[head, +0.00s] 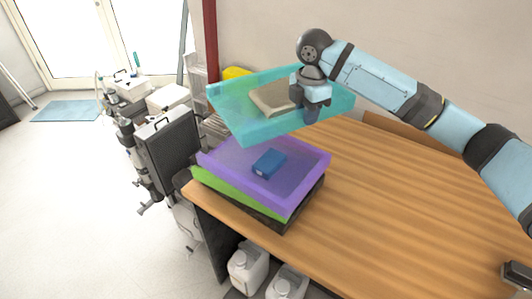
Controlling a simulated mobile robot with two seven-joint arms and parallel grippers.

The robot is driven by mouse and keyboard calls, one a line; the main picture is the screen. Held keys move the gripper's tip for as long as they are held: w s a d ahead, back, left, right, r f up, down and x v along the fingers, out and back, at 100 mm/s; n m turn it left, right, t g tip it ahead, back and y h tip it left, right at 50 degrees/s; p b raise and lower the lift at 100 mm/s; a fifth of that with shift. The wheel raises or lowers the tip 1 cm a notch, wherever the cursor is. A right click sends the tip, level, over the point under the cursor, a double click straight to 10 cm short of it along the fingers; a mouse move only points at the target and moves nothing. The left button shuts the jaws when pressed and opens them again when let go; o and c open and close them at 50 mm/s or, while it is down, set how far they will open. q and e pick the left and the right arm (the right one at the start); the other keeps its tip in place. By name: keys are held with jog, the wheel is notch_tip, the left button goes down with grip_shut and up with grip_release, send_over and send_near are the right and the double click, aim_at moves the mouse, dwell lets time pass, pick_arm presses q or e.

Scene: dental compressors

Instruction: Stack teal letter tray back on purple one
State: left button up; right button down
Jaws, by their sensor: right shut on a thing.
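The translucent teal letter tray (245,128) is in the air in the head view, tilted, above and slightly behind the purple tray. A beige item (268,100) lies in it. My right gripper (311,112) is shut on the teal letter tray at its right part; its fingertips are partly hidden. The purple letter tray (300,192) sits on a green tray (240,193), above a dark tray (272,221) on the desk's left end. A small blue box (269,163) lies in the purple tray.
The wooden desk (410,200) is clear to the right of the stack. Its left and front edges are close to the trays. White jugs (248,268) stand below the front edge. A dark case (170,150) and equipment stand left of the desk. A wall is behind.

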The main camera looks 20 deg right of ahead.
jog(key=r+n, duration=0.1)
jog(key=n, duration=0.1)
jog(key=d+r+n, duration=0.1)
jog(key=r+n, duration=0.1)
jog(key=r+n+p, duration=0.1)
jog(key=n, duration=0.2)
jog(key=shift+w+d+r, duration=0.15)
jog(key=shift+w+r, duration=0.2)
jog(key=shift+w+d+r+n, duration=0.15)
jog(key=shift+r+n, duration=0.45)
jog(key=shift+n, duration=0.8)
jog(key=shift+d+f+p, duration=0.1)
jog(key=shift+f+p, duration=0.8)
jog(key=shift+f, duration=9.05)
jog(key=c, duration=1)
grip_release()
